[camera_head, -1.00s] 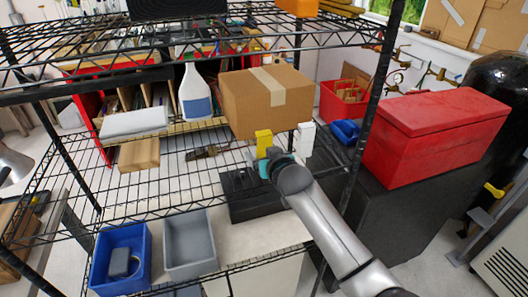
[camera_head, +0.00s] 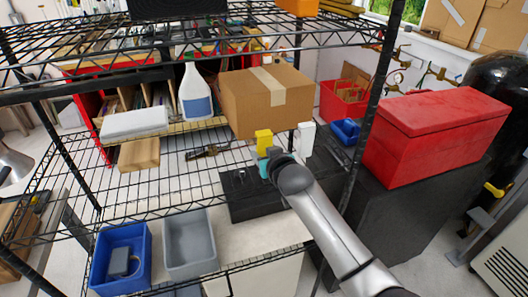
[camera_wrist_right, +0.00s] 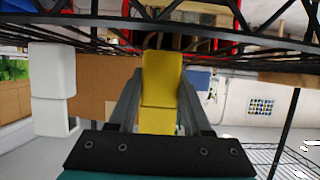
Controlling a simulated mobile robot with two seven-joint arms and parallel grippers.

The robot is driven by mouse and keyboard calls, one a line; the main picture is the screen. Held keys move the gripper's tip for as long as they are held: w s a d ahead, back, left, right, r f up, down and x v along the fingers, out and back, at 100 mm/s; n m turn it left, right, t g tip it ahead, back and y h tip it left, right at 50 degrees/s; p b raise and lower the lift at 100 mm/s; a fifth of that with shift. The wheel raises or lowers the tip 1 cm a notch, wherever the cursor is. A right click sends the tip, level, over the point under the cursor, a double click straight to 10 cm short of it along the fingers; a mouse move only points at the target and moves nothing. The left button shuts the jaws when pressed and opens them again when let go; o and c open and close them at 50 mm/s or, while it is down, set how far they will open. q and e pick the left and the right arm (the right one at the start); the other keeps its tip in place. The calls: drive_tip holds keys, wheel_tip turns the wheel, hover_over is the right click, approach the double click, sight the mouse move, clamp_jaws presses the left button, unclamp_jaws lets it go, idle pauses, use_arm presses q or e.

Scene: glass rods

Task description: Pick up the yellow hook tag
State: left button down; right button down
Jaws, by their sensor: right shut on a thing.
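The yellow hook tag (camera_head: 263,138) is a small yellow block-like piece in front of the cardboard box on the shelf. My right gripper (camera_head: 265,153) reaches up to it from below. In the right wrist view the yellow hook tag (camera_wrist_right: 161,75) stands between the two grey fingers (camera_wrist_right: 160,98) of my right gripper, which are shut on it. Its lower end goes down behind the gripper's dark front plate. My left gripper is in neither view.
A white tag-like piece (camera_head: 306,138) hangs just right of the yellow one. The cardboard box (camera_head: 266,98) is close behind. A black block (camera_head: 250,196) lies below. Wire shelves (camera_head: 150,40) and a dark post (camera_head: 372,100) bound the space.

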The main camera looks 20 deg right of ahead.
wheel_tip(320, 180, up, 20)
drive_tip(key=p, duration=0.1)
idle(0.5)
idle(0.8)
